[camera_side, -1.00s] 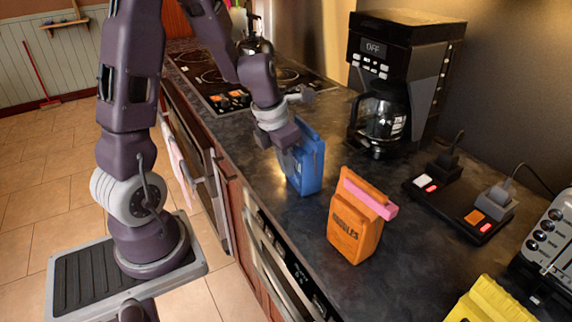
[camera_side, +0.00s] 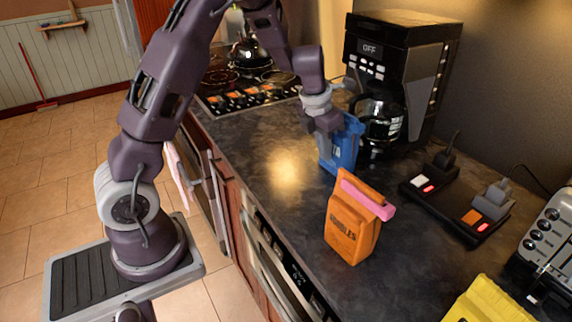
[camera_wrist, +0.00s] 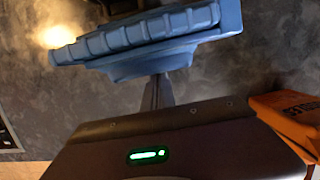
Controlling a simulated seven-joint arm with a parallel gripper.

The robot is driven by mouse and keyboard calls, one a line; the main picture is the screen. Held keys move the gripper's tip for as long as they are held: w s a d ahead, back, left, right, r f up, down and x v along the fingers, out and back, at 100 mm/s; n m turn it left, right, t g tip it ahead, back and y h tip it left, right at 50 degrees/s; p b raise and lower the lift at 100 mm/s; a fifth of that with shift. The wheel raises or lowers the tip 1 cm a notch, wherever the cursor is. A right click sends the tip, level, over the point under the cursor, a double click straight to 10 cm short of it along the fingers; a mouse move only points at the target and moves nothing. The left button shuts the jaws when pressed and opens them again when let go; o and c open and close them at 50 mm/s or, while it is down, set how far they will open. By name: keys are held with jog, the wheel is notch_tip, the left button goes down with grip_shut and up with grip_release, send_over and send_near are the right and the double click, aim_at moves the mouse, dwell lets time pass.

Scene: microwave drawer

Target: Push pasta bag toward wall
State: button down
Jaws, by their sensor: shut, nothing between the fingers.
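The blue pasta bag (camera_side: 346,150) stands on the dark counter in the side view, close in front of the coffee maker. Its printed label is partly covered by my gripper. My gripper (camera_side: 326,138) is shut and empty, at the near-left face of the bag, pointing down. In the wrist view the bag (camera_wrist: 150,38) fills the top, just beyond my gripper's fingers (camera_wrist: 158,90). The fingers appear to be against it, though the exact contact is hard to see.
An orange noodles bag with a pink clip (camera_side: 352,225) stands nearer on the counter (camera_side: 265,165). The coffee maker (camera_side: 405,75) stands by the wall. A power strip (camera_side: 455,200), a toaster (camera_side: 545,245) and a yellow bag (camera_side: 488,302) are at right. The stove (camera_side: 250,88) is behind.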

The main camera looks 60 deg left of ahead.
jog(key=s, duration=0.4)
jog(key=shift+s+d, duration=0.1)
jog(key=v, duration=1)
jog(key=s+d+r+m+t+h, duration=0.15)
jog(key=s+d+r+m, duration=0.6)
jog(key=m, duration=0.75)
jog(key=s+d+m, duration=0.2)
jog(key=s+m, duration=0.5)
jog(key=m, duration=0.3)
jog(key=s+d+f+m+t+y, duration=0.1)
jog(key=s+d+m, duration=0.1)
jog(key=s+m, duration=0.5)
jog(key=m, duration=0.4)
jog(key=shift+s+d+f+m, duration=0.2)
jog(key=shift+s+d+m, duration=0.1)
